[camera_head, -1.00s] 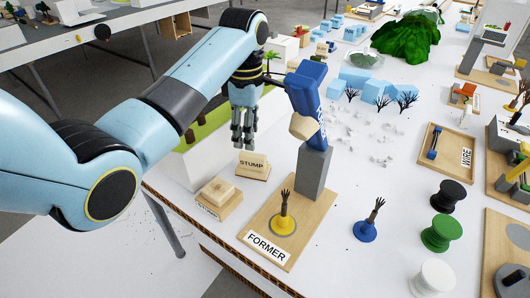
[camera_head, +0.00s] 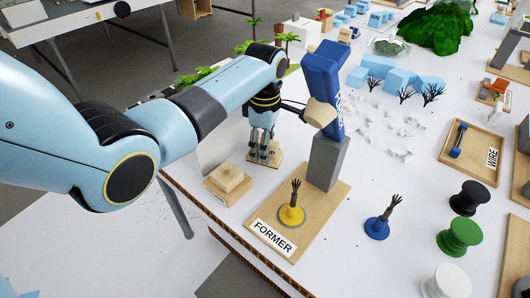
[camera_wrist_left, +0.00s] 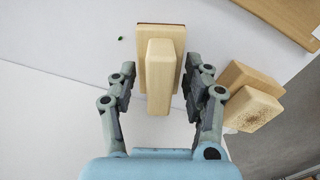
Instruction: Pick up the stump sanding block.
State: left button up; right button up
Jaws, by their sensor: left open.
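The stump sanding block (camera_head: 272,158) is a pale wooden block with a narrower grip on a wider base. In the head view it stands on the white table, partly hidden behind my left gripper (camera_head: 258,153). In the left wrist view the block (camera_wrist_left: 160,75) lies between the two fingers of my open left gripper (camera_wrist_left: 160,88), with a finger on each side. A gap shows on the left; the right finger is close to the block's edge. My right gripper is not in view.
A second wooden block (camera_head: 228,183) stands close by; its end looks speckled in the left wrist view (camera_wrist_left: 252,105). The table edge is near.

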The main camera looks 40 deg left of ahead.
pick_arm(q)
jog(key=shift+c, duration=0.3)
grip_shut()
